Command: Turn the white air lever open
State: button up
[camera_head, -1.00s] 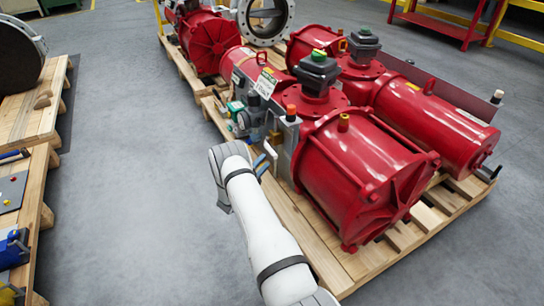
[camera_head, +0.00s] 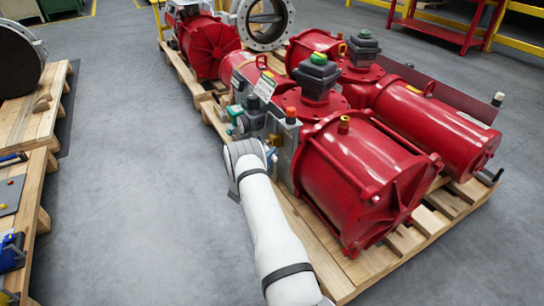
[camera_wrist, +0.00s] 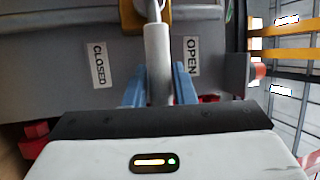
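The white air lever (camera_wrist: 157,62) stands in the middle of the wrist view, running down from a yellow-orange fitting (camera_wrist: 150,14) at the top edge. A CLOSED label (camera_wrist: 98,64) is to its left and an OPEN label (camera_wrist: 191,56) to its right. The blue fingers of my gripper (camera_wrist: 159,88) lie on both sides of the lever, very close to it. I cannot tell whether they press on it. In the head view my gripper is mostly hidden beside the grey control panel of the front red actuator (camera_head: 345,165), and I cannot make out the lever there.
An orange-topped part (camera_wrist: 258,71) sticks out at the panel's right in the wrist view. More red actuators (camera_head: 435,120) stand on the wooden pallet (camera_head: 325,262). The grey floor (camera_head: 140,190) between is clear.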

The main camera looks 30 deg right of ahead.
grip_shut()
jog(key=shift+r, duration=0.1)
